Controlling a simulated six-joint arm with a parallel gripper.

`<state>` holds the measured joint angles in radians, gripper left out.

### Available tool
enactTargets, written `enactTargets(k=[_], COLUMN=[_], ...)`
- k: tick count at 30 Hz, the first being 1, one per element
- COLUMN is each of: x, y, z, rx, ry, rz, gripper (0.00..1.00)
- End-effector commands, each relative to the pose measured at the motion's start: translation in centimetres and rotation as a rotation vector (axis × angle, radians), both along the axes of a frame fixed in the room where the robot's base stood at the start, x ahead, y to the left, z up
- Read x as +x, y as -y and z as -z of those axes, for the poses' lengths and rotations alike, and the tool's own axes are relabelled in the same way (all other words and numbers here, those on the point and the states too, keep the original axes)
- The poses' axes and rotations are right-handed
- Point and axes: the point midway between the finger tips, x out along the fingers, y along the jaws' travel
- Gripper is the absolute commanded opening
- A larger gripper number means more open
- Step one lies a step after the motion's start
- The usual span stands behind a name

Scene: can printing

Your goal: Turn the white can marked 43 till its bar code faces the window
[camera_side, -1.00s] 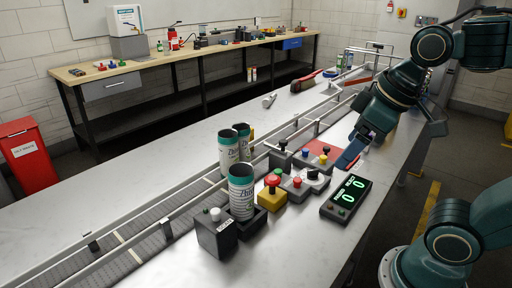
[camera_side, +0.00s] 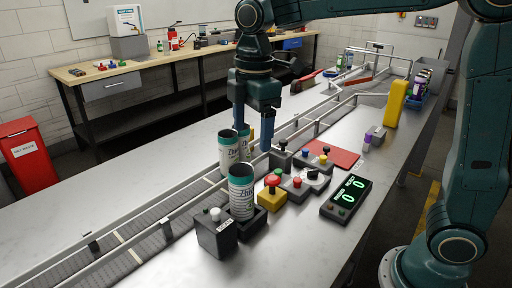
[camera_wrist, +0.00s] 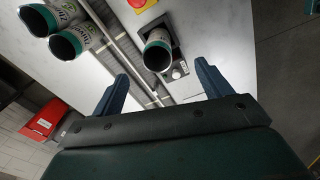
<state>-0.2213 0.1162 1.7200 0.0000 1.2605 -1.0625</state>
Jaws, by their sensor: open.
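A white can with a teal rim (camera_side: 241,194) stands upright in a black holder (camera_side: 262,219) beside the conveyor. Its open top shows in the wrist view (camera_wrist: 157,52). I cannot read the number 43 or see a bar code on any can. My gripper (camera_side: 251,138) points down, open and empty, behind and above the held can. Its fingers also show in the wrist view (camera_wrist: 161,72).
A black box with a white knob (camera_side: 216,233) stands left of the holder. A red button on a yellow base (camera_side: 271,193), a switch box (camera_side: 308,182) and a green digit display (camera_side: 346,197) stand to its right. Conveyor rails (camera_side: 165,213) run alongside.

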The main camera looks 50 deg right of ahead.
Motion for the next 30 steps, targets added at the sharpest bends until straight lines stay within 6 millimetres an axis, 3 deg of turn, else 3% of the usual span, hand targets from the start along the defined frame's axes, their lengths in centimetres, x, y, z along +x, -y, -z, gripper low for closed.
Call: enactTargets(k=[6, 20, 30], x=[1.7, 1.9, 1.8], y=[-1.3, -1.4, -1.4], z=[1.0, 1.8, 5.3], rx=[-0.012, -0.013, -0.013], ry=[-0.04, -0.045, -0.047], rz=[-0.116, -0.131, -0.13], gripper=[0.77, 0.77, 0.77])
